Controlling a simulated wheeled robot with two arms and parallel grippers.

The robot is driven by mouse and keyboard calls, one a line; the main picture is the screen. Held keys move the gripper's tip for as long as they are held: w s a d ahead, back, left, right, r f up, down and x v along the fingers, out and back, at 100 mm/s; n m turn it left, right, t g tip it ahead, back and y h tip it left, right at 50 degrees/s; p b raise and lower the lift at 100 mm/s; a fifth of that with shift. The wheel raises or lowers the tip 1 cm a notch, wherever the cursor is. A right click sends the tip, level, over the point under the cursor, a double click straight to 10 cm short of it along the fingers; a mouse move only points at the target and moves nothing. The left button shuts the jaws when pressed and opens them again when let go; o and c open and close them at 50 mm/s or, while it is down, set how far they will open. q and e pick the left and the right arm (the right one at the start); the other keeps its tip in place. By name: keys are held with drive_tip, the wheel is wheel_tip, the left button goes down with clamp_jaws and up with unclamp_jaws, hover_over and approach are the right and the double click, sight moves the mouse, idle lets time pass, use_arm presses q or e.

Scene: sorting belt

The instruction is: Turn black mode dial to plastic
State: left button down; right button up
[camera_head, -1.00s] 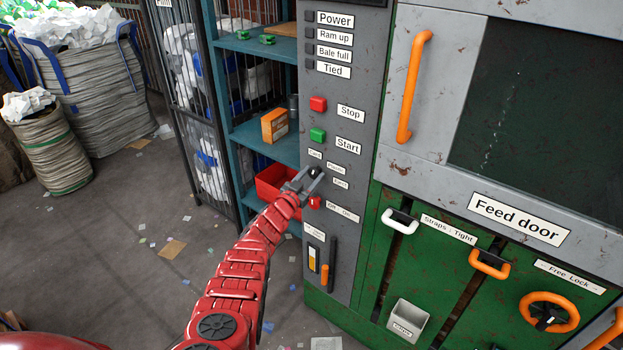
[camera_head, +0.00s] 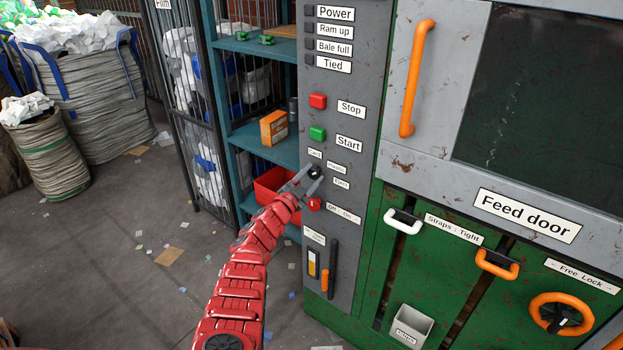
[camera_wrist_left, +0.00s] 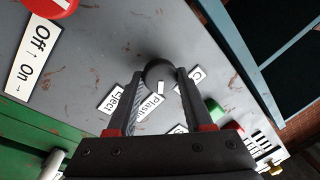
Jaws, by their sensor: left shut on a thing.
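The black mode dial (camera_wrist_left: 158,72) sits on the grey control panel, with a white pointer mark on its face. In the left wrist view the mark points towards the "Plastic" label (camera_wrist_left: 150,107). The "Eject" label (camera_wrist_left: 118,100) and "Card" label (camera_wrist_left: 191,80) lie on either side. My left gripper (camera_head: 314,173) has its fingers shut on the dial, one on each side. In the head view the fingers partly hide the dial, and its pointer is too small to read. My right gripper is not in view.
A red off/on knob (camera_head: 315,204) sits just below the dial, with the green start button (camera_head: 317,133) and red stop button (camera_head: 318,101) above. A blue shelf (camera_head: 262,146) with a red bin (camera_head: 268,184) stands left of the panel. The green baler front (camera_head: 450,270) is to the right.

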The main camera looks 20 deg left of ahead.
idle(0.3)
use_arm(q)
drive_tip(key=shift+c, duration=1.6)
unclamp_jaws()
drive_tip(key=shift+s, duration=0.1)
drive_tip(key=shift+s+a+p, duration=0.25)
drive_tip(key=shift+s+p, duration=0.3)
drive_tip(key=shift+p, duration=0.1)
drive_tip(key=p+v, duration=0.1)
drive_tip(key=v, duration=1.5)
drive_tip(key=shift+d, duration=0.1)
